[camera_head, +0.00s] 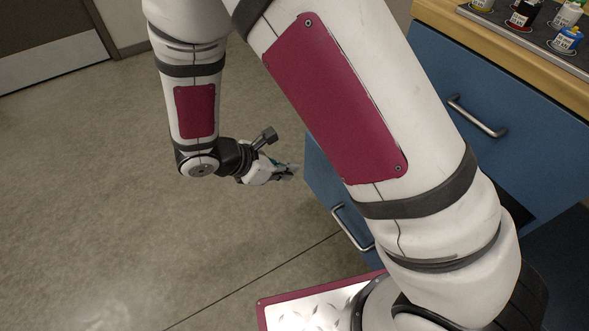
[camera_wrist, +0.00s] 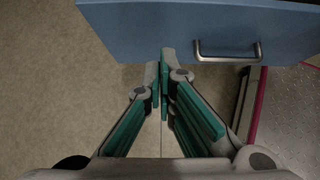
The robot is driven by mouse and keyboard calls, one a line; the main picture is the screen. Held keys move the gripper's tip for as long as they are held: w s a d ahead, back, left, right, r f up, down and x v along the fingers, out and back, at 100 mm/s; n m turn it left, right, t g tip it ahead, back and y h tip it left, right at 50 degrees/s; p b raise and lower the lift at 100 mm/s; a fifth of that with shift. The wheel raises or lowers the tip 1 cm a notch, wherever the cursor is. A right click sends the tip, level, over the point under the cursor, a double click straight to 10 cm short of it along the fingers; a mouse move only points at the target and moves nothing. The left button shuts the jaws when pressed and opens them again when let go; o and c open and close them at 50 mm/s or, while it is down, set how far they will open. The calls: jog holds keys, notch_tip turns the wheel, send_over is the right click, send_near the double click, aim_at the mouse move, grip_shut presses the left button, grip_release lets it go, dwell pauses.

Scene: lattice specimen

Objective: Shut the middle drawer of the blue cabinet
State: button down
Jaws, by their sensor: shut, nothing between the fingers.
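The blue cabinet (camera_head: 540,100) stands at the right in the head view. Below its top drawer, a blue drawer front (camera_head: 322,182) stands out from the cabinet, partly hidden by my arm; it appears to be the middle drawer. Its metal bar handle (camera_head: 352,232) shows beside my arm. In the wrist view the blue front (camera_wrist: 150,30) spans the top, with the handle (camera_wrist: 228,58) right of my fingertips. My gripper (camera_head: 294,170) is shut and empty, its tips (camera_wrist: 165,58) close to the blue front, left of the handle. I cannot tell whether they touch it.
The top drawer with its bar handle (camera_head: 478,117) looks flush. The wooden top (camera_head: 450,20) bears a dark tray (camera_head: 490,22) with several small bottles. My base lies below the drawer. The grey floor (camera_head: 110,200) at left is clear; a door (camera_head: 40,40) is at the back left.

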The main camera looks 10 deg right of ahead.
jog(key=d+r+b+x, duration=0.1)
jog(key=r+b+x, duration=0.1)
jog(key=x, duration=0.9)
jog(key=shift+w+d+b, duration=0.3)
jog(key=shift+d+b, duration=0.1)
jog(key=shift+b, duration=0.45)
jog(key=w+d+b, duration=0.1)
jog(key=w+d, duration=0.2)
jog(key=d, duration=0.7)
jog(key=w+d+b, duration=0.2)
jog(key=w+d, duration=0.1)
jog(key=d, duration=0.8)
jog(key=w+d+b, duration=0.1)
jog(key=w+d, duration=0.3)
jog(key=d, duration=0.6)
jog(key=shift+d+b, duration=0.35)
jog(key=shift+b, duration=0.05)
jog(key=shift+w+r, duration=0.1)
jog(key=shift+w, duration=0.05)
